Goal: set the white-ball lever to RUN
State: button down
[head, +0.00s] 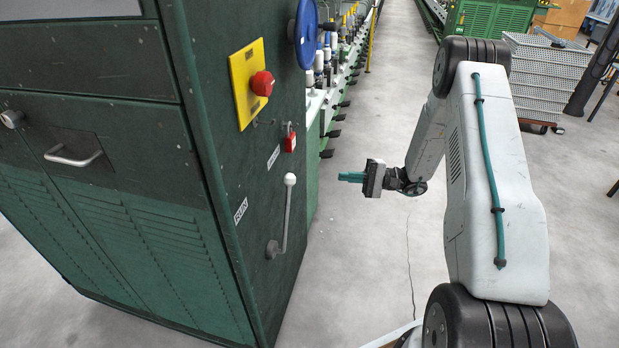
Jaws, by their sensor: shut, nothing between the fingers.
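The white-ball lever (287,215) is on the side face of the green machine in the head view. Its grey rod rises from a pivot low on the panel, leaning slightly right, with the white ball (290,179) at its upper end. A white label plate (241,211) is left of the lever and another (273,157) is above it; I cannot read their lettering surely. My gripper (342,177) is right of the ball, its teal fingers shut, empty and pointing left toward the panel. A visible gap separates the fingers from the ball.
Above the lever are a red padlock (290,140), a red button (262,83) on a yellow plate (241,88) and a blue wheel (306,33). A row of spindles (330,62) runs back behind the machine. The grey floor (375,250) below my gripper is clear.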

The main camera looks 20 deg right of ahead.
jog(key=s+r+x, duration=0.1)
jog(key=s+x, duration=0.1)
jog(key=x, duration=1.1)
jog(key=shift+s+a, duration=0.3)
jog(key=shift+a, duration=0.05)
